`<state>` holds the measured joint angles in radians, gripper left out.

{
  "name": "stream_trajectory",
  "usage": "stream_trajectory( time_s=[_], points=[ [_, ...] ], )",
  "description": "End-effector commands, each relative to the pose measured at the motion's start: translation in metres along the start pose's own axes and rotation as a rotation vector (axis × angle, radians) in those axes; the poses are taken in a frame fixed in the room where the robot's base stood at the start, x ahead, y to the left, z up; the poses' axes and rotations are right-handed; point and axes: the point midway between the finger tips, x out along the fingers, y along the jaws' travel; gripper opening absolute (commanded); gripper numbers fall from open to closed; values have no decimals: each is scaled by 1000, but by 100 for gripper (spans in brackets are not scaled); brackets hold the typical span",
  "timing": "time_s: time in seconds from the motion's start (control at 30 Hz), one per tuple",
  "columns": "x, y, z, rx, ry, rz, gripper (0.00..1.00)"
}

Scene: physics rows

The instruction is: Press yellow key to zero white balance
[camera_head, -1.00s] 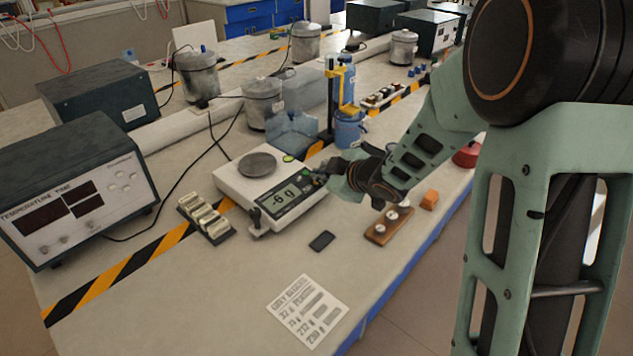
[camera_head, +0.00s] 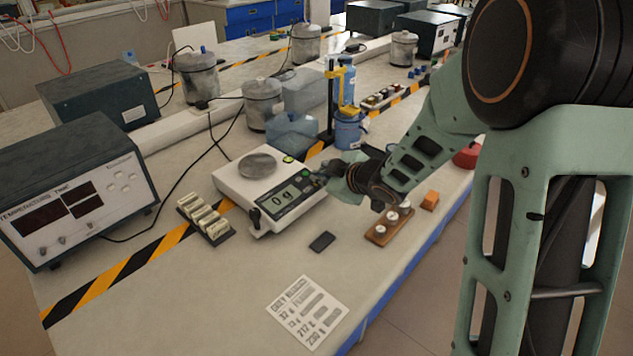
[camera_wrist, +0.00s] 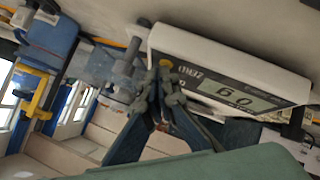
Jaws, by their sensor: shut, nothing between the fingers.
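The white balance (camera_head: 232,190) stands on the bench with a round grey pan (camera_head: 257,166) that looks empty. Its display (camera_head: 285,197) reads 0 g; the display also shows upside down in the wrist view (camera_wrist: 236,97). My gripper (camera_head: 319,178) is shut and empty at the right end of the balance's front panel. In the wrist view my fingertips (camera_wrist: 164,82) are together right at the yellow key (camera_wrist: 165,63), which shows just past them. I cannot tell whether they touch it. In the head view my gripper hides the yellow key.
A rack of pale blocks (camera_head: 205,220) stands left of the balance. A dark flat object (camera_head: 322,241), a wooden weight block (camera_head: 380,236) and an orange block (camera_head: 430,200) lie in front and right. A stand with a blue cup (camera_head: 348,132) is behind my gripper.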

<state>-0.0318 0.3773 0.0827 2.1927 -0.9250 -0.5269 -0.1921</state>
Motion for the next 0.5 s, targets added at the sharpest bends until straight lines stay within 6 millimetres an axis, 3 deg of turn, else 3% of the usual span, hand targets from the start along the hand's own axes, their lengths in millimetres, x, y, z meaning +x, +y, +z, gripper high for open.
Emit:
stream_trajectory(
  time_s=[0.5],
  points=[
    [-9, 7, -7, 0, 0, 0, 0]
  ],
)
